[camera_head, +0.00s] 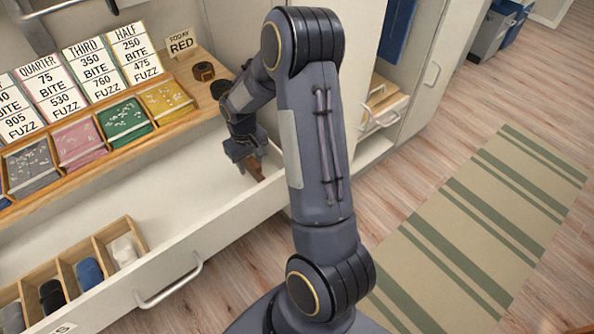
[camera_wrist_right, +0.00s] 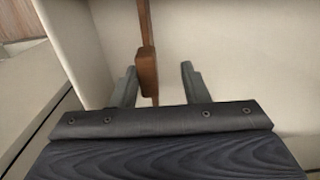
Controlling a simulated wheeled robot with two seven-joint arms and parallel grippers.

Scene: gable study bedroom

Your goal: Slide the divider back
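The divider is a brown wooden strip (camera_head: 257,169) inside the open white drawer (camera_head: 215,215), near its right end. In the right wrist view the divider (camera_wrist_right: 147,70) runs away from me, with a thicker block at its near end. My right gripper (camera_head: 247,160) reaches down into the drawer at the divider. In the right wrist view its two fingers (camera_wrist_right: 158,72) are apart, with the divider's near end between them, closer to the left finger. I cannot tell whether that finger touches it. The left gripper is not in view.
A wooden tray of coloured samples (camera_head: 125,117) with price cards stands above the drawer at the left. A wooden sorter (camera_head: 97,243) holds dark, blue and white items in the drawer's left part. A striped rug (camera_head: 480,225) lies on the floor at right.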

